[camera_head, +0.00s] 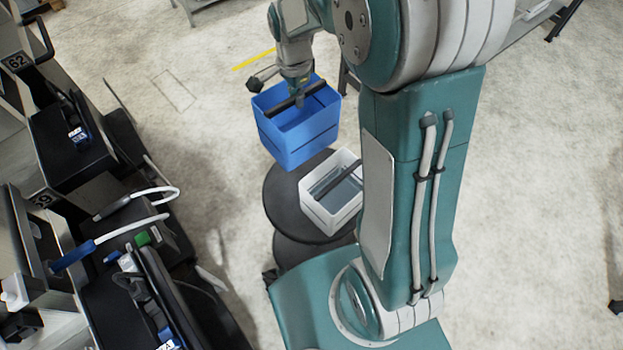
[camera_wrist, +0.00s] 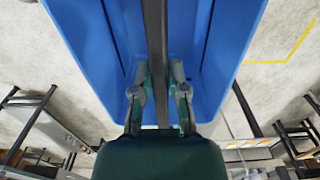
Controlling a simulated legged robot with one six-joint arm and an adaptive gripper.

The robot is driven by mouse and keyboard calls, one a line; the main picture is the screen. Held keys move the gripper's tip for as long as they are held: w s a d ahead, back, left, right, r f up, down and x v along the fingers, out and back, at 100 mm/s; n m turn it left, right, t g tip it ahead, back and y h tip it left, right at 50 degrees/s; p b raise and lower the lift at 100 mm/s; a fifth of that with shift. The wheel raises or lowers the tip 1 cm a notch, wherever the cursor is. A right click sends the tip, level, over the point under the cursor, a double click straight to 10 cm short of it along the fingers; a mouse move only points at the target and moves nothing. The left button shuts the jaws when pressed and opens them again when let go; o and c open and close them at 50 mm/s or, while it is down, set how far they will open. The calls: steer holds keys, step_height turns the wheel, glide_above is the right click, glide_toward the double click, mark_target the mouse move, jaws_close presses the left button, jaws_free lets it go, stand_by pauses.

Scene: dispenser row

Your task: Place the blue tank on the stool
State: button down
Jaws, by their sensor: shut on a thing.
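The blue tank (camera_head: 299,137) hangs from my gripper (camera_head: 298,98), which is shut on the dark bar across its open top. In the wrist view the blue tank (camera_wrist: 222,50) fills the upper middle, with the fingers of my gripper (camera_wrist: 160,92) on either side of the bar. A round black stool (camera_head: 282,203) stands below and nearer to me. The tank appears above and beyond the stool's far edge; the exact height gap cannot be told. A white tank (camera_head: 330,222) with a dark bar and greyish contents sits on the right part of the stool top.
A row of dark dispensers with hoses and nozzles (camera_head: 75,255) runs along the left. Bare concrete floor (camera_head: 180,95) lies between the dispensers and the blue tank. Open floor (camera_head: 540,190) also shows at the right. Metal frames (camera_wrist: 35,125) show in the wrist view.

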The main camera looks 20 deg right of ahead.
mark_target(298, 120)
steer(key=shift+w, duration=0.3)
step_height(298, 120, down, 18)
stand_by(0.3)
steer(key=shift+f, duration=0.1)
steer(key=c, duration=0.7)
jaws_free()
steer(key=shift+o, duration=0.2)
